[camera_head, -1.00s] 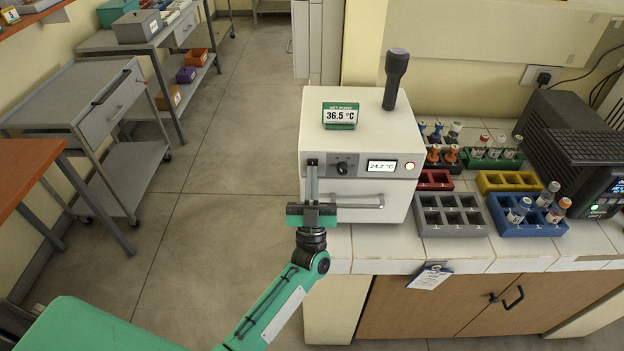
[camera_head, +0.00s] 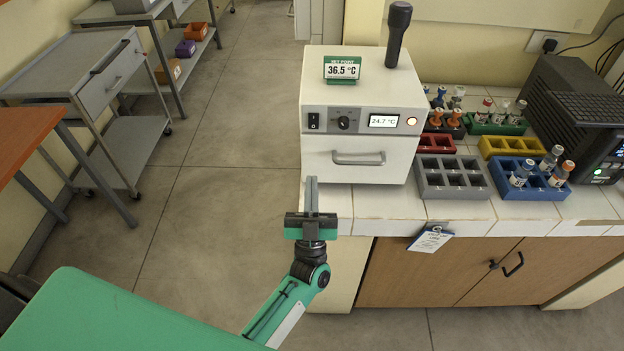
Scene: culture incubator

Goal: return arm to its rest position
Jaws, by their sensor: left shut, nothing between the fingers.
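My left gripper (camera_head: 312,196) is in front of the incubator's lower left corner, at the left edge of the tiled counter. Its fingers are together, point away from me and hold nothing. My green left arm comes up from the bottom of the view. The white incubator (camera_head: 318,150) stands on the counter with its handled front closed. Its display (camera_head: 384,120) reads 24.7 °C, and the set point sign (camera_head: 342,68) on top reads 36.5 °C. My right gripper is not in view.
Vial racks stand right of the incubator: grey (camera_head: 428,187), blue (camera_head: 503,186), red (camera_head: 437,142) and yellow (camera_head: 487,147). A dark torch-like object (camera_head: 396,38) stands on the incubator. A black device (camera_head: 562,105) is at the right. The floor left of the counter is clear.

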